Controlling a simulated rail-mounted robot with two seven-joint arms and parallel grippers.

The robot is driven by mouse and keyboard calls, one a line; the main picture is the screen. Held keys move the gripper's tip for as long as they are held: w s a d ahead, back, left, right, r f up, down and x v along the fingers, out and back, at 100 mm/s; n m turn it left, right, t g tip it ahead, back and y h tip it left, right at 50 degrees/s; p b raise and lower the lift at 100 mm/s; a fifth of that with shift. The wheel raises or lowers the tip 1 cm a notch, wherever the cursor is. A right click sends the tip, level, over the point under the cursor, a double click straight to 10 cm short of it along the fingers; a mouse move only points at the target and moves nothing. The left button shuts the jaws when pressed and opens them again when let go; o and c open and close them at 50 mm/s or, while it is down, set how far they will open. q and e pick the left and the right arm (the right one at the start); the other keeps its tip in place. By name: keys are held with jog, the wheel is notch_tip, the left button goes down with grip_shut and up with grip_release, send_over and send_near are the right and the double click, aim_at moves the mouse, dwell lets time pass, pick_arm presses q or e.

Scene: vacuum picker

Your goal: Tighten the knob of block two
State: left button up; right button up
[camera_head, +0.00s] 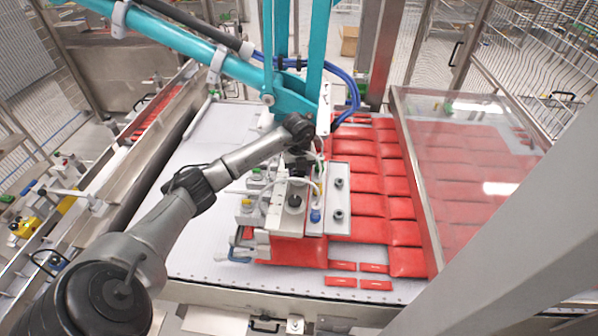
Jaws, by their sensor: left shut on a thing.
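The vacuum picker head, with metal plates and blocks (334,170), hangs below the teal arm over the red packs. A black knob (293,201) stands on its near left part. Two dark round fittings show on the right plate, one at the far end (338,183) and one nearer (338,214). Which block is block two, I cannot tell by any label. My left gripper (298,170) points down at the far left part of the head, shut on a knob there. The wrist and fingers mostly hide that knob. My right gripper is not in view.
Red packs (367,167) lie in rows on the white conveyor (205,160). The teal picker arm (190,42) and a blue hose (350,95) are close behind my wrist. A clear guard panel (460,150) stands at the right. The conveyor left of the head is clear.

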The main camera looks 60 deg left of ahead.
pick_arm(q)
jog(key=m+b, duration=0.1)
jog(key=m, duration=0.3)
jog(key=shift+m+b, duration=0.3)
jog(key=shift+b, duration=0.1)
jog(key=m+b, duration=0.1)
jog(key=m, duration=0.4)
jog(key=shift+b, duration=0.35)
jog(key=m+b, duration=0.1)
jog(key=m, duration=0.5)
jog(key=shift+m, duration=0.4)
jog(key=m, duration=0.3)
jog(key=shift+b, duration=0.4)
jog(key=shift+m, duration=0.8)
jog(key=shift+r, duration=0.1)
jog(key=o, duration=0.9)
